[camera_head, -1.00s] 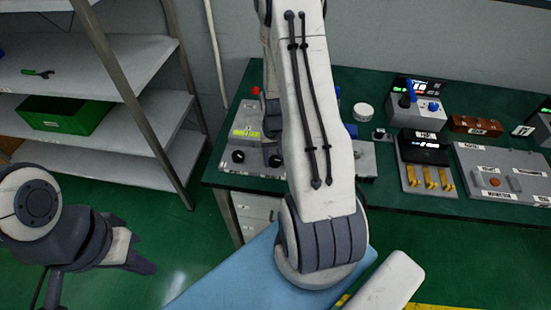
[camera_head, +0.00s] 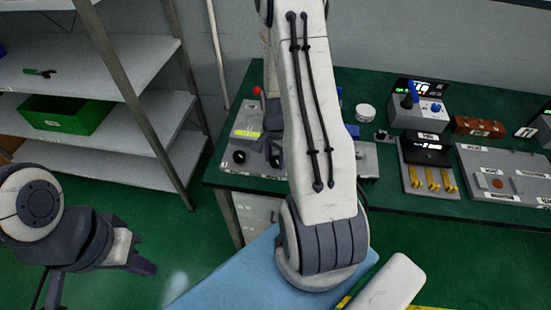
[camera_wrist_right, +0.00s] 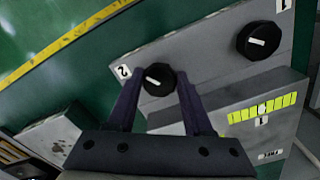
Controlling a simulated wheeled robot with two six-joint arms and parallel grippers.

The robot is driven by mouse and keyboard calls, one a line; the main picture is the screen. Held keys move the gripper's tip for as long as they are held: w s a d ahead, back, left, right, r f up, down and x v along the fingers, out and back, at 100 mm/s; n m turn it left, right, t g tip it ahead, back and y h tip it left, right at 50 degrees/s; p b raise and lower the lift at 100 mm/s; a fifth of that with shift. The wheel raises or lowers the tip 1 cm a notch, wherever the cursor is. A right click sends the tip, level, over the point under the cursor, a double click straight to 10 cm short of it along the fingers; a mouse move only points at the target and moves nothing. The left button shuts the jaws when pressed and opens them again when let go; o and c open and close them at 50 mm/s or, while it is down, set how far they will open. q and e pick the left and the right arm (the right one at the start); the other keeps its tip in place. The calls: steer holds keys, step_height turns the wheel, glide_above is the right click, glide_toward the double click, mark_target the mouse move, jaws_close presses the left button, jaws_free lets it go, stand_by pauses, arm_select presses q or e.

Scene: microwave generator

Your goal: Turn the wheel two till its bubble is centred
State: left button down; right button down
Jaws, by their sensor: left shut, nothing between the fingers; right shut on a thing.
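Wheel two is a black knob (camera_wrist_right: 159,79) with a white pointer line, beside the label "2" in the right wrist view. My right gripper (camera_wrist_right: 158,88) is shut on it, one finger on each side. In the head view, my right arm hides much of the grey box (camera_head: 262,120). My left gripper (camera_head: 150,270) is shut and empty above the floor.
The green bench (camera_head: 400,200) carries a grey device with a blue lever (camera_head: 410,95), a unit with yellow levers (camera_head: 432,180) and a grey panel (camera_head: 505,170). A shelf with a green bin (camera_head: 66,114) stands left. Open floor lies between shelf and bench.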

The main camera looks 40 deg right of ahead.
mark_target(276, 160)
steer(key=shift+w+d+r+m, duration=0.15)
steer(key=shift+w+m, duration=0.05)
steer(key=shift+m, duration=0.3)
steer(key=c, duration=0.5)
jaws_free()
steer(key=shift+c, duration=0.2)
steer(key=shift+o, duration=1.2)
steer(key=shift+s, duration=0.15)
step_height(276, 160, up, 10)
steer(key=b, duration=0.1)
steer(key=shift+r, duration=0.15)
